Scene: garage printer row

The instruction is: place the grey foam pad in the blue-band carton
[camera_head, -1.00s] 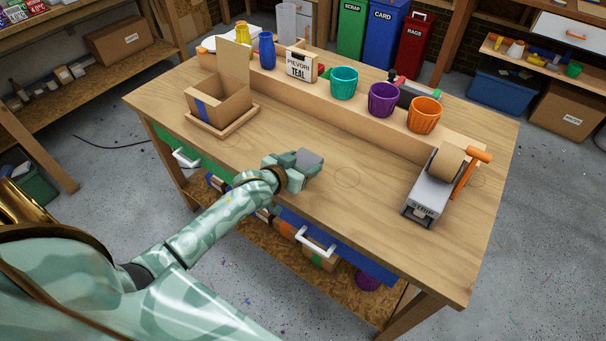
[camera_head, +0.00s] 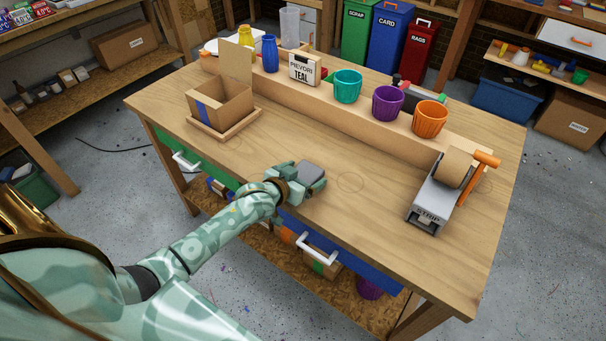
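The grey foam pad (camera_head: 310,170) is at the near side of the wooden bench top, left of a faint ring mark. My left gripper (camera_head: 305,179) is at the pad, with a finger along each of two sides. Whether the fingers press on it, and whether the pad rests on the wood, I cannot tell. The blue-band carton (camera_head: 226,107) is open, with a raised flap and a blue stripe on its front. It sits in a shallow wooden tray (camera_head: 233,132) at the bench's left, beyond and left of the gripper. My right gripper is not in view.
A raised ledge (camera_head: 318,102) along the back holds teal, purple and orange cups, a blue vase and a TEAL sign (camera_head: 303,68). A tape dispenser (camera_head: 436,200) stands at the right. The wood between gripper and carton is clear.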

